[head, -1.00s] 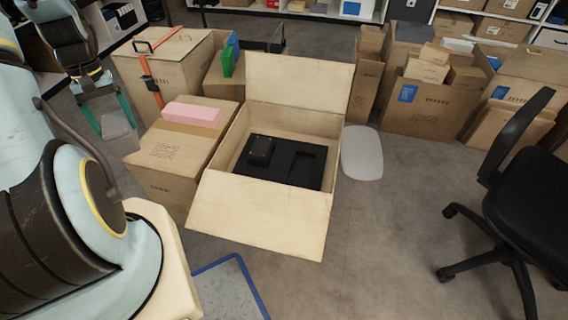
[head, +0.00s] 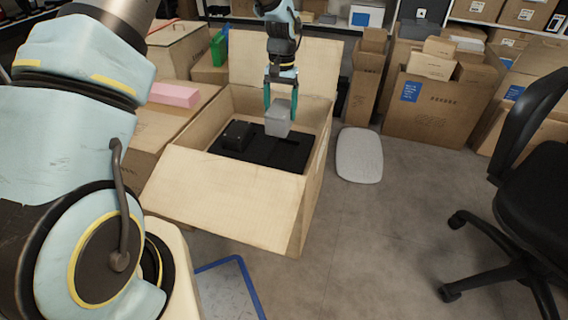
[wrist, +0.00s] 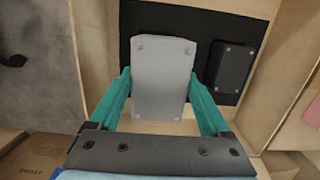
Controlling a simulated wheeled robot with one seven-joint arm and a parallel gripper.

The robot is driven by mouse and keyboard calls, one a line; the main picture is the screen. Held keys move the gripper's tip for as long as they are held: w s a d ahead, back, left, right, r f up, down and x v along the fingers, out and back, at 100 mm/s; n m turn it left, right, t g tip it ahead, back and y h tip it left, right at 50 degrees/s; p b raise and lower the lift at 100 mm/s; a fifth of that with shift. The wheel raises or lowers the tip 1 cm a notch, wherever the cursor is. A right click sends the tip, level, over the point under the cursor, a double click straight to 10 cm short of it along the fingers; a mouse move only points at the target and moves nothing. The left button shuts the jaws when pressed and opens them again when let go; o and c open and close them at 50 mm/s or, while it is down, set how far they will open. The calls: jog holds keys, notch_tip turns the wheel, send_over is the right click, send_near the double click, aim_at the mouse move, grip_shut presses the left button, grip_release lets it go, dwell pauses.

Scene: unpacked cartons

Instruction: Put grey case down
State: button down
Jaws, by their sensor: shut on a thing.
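The grey case (head: 278,118) is a small box with rounded corners, held between the teal fingers of my gripper (head: 281,100). My gripper is shut on it and hangs over the open carton (head: 215,190). In the wrist view the case (wrist: 163,75) shows its flat face with small round feet, between both fingers (wrist: 162,95). Below it in the carton lies a black foam insert (head: 262,148) with a black case (head: 237,135) in its left part. The case seems to be above the insert; the recess to the right is partly hidden behind it.
The carton's front flap (head: 225,195) folds outward and its back flap stands up behind my gripper. A closed carton with a pink block (head: 174,95) stands to the left. A grey pad (head: 359,156) lies on the floor to the right, near an office chair (head: 535,190).

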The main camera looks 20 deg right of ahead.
jog(key=shift+s+d+f, duration=0.2)
jog(key=shift+d+f, duration=0.15)
jog(key=shift+d, duration=0.1)
notch_tip(320, 180, down, 10)
jog(key=b, duration=0.2)
jog(key=shift+r+b, duration=0.2)
jog(key=shift+b, duration=0.2)
jog(key=shift+f, duration=0.15)
jog(key=shift+f, duration=0.25)
grip_release()
